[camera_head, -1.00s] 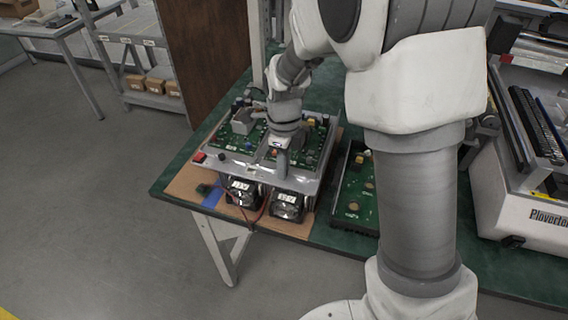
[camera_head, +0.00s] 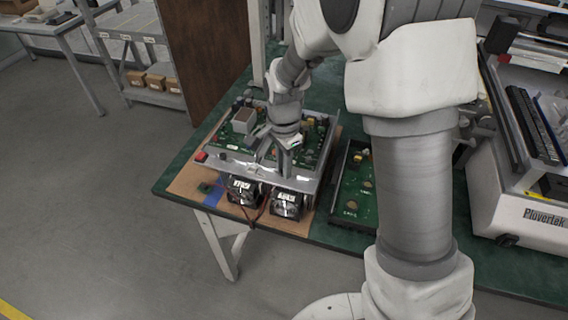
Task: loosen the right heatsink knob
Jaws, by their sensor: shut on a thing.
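An open electronics chassis (camera_head: 212,163) with green circuit boards stands on a brown board near the front left of the green table. Two black fans with white labels are on its front side. My gripper (camera_head: 285,168) reaches down at the right half of the chassis, near its front edge and above the right fan. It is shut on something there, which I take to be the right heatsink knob. The knob itself is too small and too covered by the fingers to make out. A grey block (camera_head: 243,121) sits on the left board.
A black tray (camera_head: 333,200) with a green board lies right of the chassis. A white Plovertek machine (camera_head: 535,215) stands at the right. Red and black wires (camera_head: 252,215) hang at the chassis front. A brown panel (camera_head: 203,55) rises behind.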

